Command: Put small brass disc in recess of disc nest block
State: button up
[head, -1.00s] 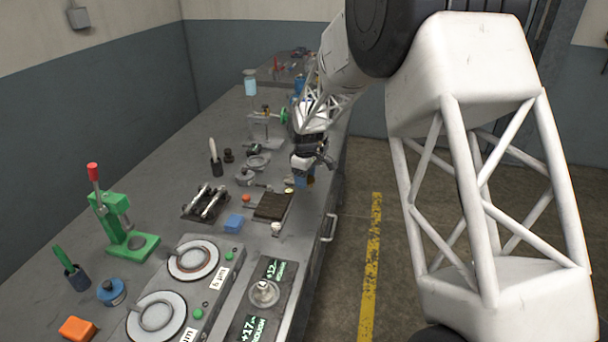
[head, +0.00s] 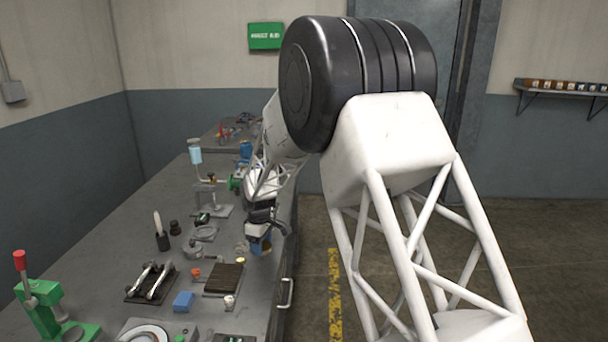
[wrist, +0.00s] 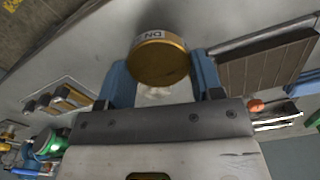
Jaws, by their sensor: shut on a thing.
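The small brass disc (wrist: 158,63) is between the two blue fingers of my gripper (wrist: 160,84) in the wrist view, its round face toward the camera. A white label with dark letters shows on its edge. My gripper is shut on the disc. In the head view my gripper (head: 260,246) is over the bench's right edge, behind and right of a dark slatted block (head: 224,279); a bit of brass shows at the fingers. The slatted block also shows in the wrist view (wrist: 268,67). I cannot tell which thing is the disc nest block; no recess is clear.
A blue block (head: 183,301), a small white knob (head: 229,302) and an orange knob (head: 195,272) lie around the slatted block. A black rack with metal rods (head: 150,283) is to the left. A green press (head: 45,310) stands front left. Bare bench lies left of the rack.

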jog(key=w+d+f+m, duration=0.2)
jog(key=d+m, duration=0.4)
jog(key=d, duration=0.6)
jog(key=w+d+f+m, duration=0.3)
jog(key=w+d+m, duration=0.2)
jog(key=d, duration=0.7)
jog(key=w+d+f+m, duration=0.3)
jog(key=d+m, duration=0.4)
jog(key=d, duration=0.6)
jog(key=shift+w, duration=0.65)
jog(key=shift+f, duration=0.1)
jog(key=s+f+n, duration=0.1)
jog(key=s+f, duration=0.5)
jog(key=f, duration=0.7)
jog(key=s+f+n, duration=0.2)
jog(key=s+f, duration=0.4)
jog(key=f, duration=0.7)
jog(key=shift+f, duration=0.15)
